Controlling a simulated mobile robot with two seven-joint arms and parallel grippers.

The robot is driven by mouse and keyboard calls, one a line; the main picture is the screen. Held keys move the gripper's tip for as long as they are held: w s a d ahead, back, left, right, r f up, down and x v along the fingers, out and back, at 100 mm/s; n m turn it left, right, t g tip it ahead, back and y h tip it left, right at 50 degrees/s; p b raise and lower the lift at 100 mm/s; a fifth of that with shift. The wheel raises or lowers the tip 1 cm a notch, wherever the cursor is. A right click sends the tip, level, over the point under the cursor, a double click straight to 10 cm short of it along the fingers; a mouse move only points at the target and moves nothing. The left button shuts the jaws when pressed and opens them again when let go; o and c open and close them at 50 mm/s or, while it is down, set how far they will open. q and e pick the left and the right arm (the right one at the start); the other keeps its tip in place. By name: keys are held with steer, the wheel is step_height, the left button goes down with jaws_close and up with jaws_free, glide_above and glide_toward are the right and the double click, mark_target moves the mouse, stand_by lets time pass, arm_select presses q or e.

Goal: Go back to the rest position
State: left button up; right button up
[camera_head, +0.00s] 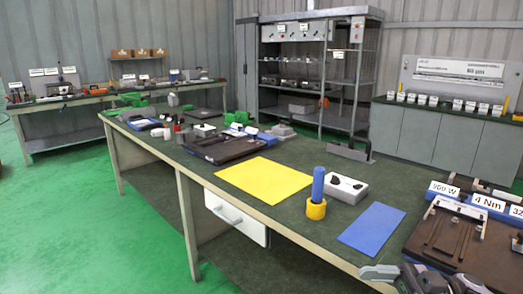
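Part of a grey and black gripper (420,279) shows at the bottom right edge, most likely my right one, in front of the long workbench (290,205). Most of it is cut off, so its opening and whether it holds anything cannot be told. My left gripper is not in view.
The bench holds a yellow sheet (264,179), a blue sheet (371,228), a blue cylinder in a yellow holder (316,209), a white box (346,189) and a dark fixture board (463,243) close to the gripper. Green floor (75,220) is clear at left.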

steer(key=w+a+f+m+t+h+p, duration=0.15)
steer(key=a+f+m+t+h, duration=0.35)
steer(key=f+m+t+h, duration=0.8)
arm_select(q)
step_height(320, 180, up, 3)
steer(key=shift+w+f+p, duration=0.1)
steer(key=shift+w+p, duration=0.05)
steer(key=shift+p, duration=0.25)
arm_select(e)
steer(key=s+d+f+m+g+h, duration=0.1)
steer(key=s+f+m+h, duration=0.3)
steer(key=s+f, duration=0.8)
steer(key=shift+s+d+f+m+g+h, duration=0.4)
steer(key=shift+s+d+h, duration=0.25)
steer(key=shift+s+h, duration=0.25)
steer(key=c, duration=0.5)
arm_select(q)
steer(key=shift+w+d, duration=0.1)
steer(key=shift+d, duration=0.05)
arm_select(e)
steer(key=shift+s+d, duration=0.15)
